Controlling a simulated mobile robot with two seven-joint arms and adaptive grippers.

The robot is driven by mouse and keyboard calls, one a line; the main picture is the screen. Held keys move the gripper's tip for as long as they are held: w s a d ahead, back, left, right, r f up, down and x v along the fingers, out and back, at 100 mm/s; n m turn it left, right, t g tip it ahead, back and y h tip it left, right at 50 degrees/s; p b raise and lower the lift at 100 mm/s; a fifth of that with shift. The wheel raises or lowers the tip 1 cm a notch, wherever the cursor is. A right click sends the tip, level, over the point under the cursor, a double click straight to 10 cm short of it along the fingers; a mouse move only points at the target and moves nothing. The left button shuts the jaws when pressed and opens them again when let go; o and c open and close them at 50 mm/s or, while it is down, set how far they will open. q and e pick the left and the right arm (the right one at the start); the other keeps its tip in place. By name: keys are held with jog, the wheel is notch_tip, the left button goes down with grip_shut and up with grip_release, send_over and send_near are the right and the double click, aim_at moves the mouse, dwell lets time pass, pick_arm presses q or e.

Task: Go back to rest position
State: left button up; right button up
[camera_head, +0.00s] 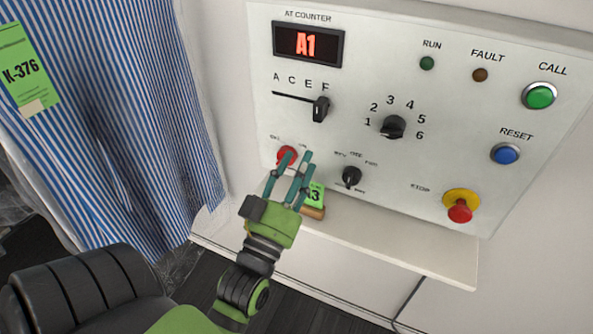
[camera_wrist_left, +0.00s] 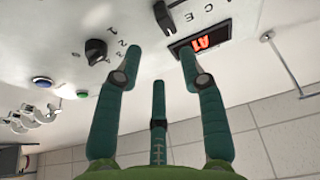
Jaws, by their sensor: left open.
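My left gripper (camera_head: 296,166) is in front of the lower left of the white control panel (camera_head: 440,120). Its teal fingers point up towards the panel, spread and holding nothing. They partly cover a red button (camera_head: 287,155) and a small block with a green tag (camera_head: 316,196) on the shelf; I cannot tell whether a finger touches the button. In the left wrist view the fingers (camera_wrist_left: 158,68) stand apart, with the panel's black knob (camera_wrist_left: 96,50) and red display (camera_wrist_left: 202,43) beyond them. My right gripper is not in view.
The AT COUNTER display (camera_head: 308,44) reads A1. A slider (camera_head: 321,108), dials and a red stop button (camera_head: 460,208) are on the panel. A shelf (camera_head: 420,252) juts out below it. A striped blue garment (camera_head: 120,110) tagged K-376 (camera_head: 25,72) hangs at left.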

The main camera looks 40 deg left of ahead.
pick_arm(q)
jog(key=shift+s+d+f, duration=0.1)
jog(key=shift+s+f, duration=0.05)
jog(key=shift+s, duration=0.25)
jog(key=shift+w+f, duration=0.1)
